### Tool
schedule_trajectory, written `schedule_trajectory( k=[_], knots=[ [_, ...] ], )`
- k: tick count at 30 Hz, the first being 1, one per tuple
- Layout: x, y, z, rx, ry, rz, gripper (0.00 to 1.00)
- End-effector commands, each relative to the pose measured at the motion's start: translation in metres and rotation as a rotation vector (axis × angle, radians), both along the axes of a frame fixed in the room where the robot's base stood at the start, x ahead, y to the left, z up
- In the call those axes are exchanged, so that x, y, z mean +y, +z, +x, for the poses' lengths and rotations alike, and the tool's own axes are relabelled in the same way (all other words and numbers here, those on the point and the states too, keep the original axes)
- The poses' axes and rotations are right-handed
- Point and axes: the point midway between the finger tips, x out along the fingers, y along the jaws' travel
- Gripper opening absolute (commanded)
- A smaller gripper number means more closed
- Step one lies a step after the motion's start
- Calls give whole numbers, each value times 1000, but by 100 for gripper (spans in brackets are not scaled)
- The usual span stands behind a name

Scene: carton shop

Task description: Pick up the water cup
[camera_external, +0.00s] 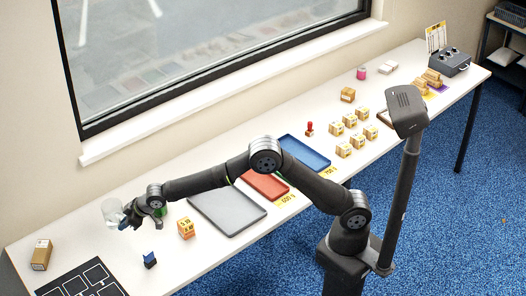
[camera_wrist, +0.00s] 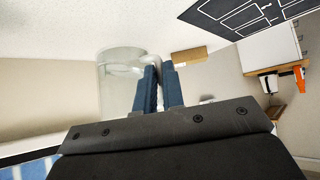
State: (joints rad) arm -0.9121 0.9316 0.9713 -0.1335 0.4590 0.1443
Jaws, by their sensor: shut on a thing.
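The water cup (camera_external: 110,208) is a clear, see-through cup at the left part of the table in the external view. My gripper (camera_external: 130,215) reaches it from the right, with its fingertips at the cup's right side. In the wrist view the cup (camera_wrist: 116,78) shows left of and partly behind the two dark blue fingers (camera_wrist: 160,88). I cannot tell whether the cup's base touches the table.
A brown carton (camera_external: 41,254) and a black marked mat (camera_external: 82,282) lie left. A dark blue object (camera_external: 150,260) and a small yellow carton (camera_external: 186,228) stand near my gripper. A grey tray (camera_external: 228,210), red tray (camera_external: 265,184) and blue tray (camera_external: 304,152) lie to the right.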

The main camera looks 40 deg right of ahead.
Motion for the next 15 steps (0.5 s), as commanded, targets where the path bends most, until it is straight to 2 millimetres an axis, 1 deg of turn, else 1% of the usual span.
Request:
schedule_trajectory(
  k=[1,6,15],
  knots=[
    [-5,5,3,-2,-3,2,0],
    [-16,12,7,-1,-1,2,0],
    [-28,19,13,-1,-1,2,0]
  ],
)
